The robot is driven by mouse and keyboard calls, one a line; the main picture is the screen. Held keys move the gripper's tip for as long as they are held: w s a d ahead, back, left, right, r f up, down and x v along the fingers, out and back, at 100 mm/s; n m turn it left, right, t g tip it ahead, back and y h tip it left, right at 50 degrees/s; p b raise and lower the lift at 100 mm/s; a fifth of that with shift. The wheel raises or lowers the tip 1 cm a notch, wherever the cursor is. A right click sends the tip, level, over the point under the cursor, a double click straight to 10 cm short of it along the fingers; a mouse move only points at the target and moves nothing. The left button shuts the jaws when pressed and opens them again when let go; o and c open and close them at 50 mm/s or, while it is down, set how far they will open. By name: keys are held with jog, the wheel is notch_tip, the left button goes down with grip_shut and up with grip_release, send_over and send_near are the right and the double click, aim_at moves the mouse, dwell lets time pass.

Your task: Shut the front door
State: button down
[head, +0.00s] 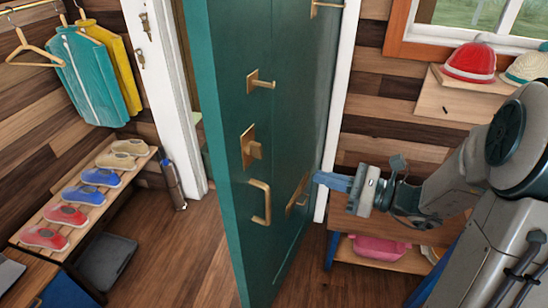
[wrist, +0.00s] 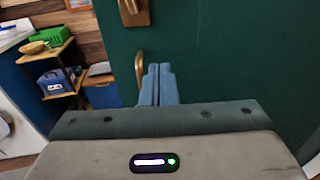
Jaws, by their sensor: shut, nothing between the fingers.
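The green front door (head: 285,120) stands open, swung into the room, its free edge toward me at the left and its far side by the right white jamb. Its face carries a brass pull handle (head: 261,203), a brass lock plate (head: 250,146), a hook and a brass slot plate (head: 297,194). My gripper (head: 318,179) is shut and empty, its blue fingers pointing at the door face near the slot plate. In the wrist view the shut fingers (wrist: 158,84) are in front of the green door (wrist: 230,60), just right of a brass handle (wrist: 139,68). I cannot tell whether they touch the door.
A shoe rack (head: 85,195) with several shoes stands at the left, near the left white jamb (head: 168,90). A dark umbrella-like object (head: 172,185) leans by that jamb. A low wooden bench (head: 370,228) with a pink item below is under my arm.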

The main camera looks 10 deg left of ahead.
jog(key=p+x, duration=0.1)
jog(key=x, duration=1.3)
jog(key=shift+w+p, duration=0.35)
jog(key=shift+p, duration=0.05)
jog(key=shift+r, duration=0.1)
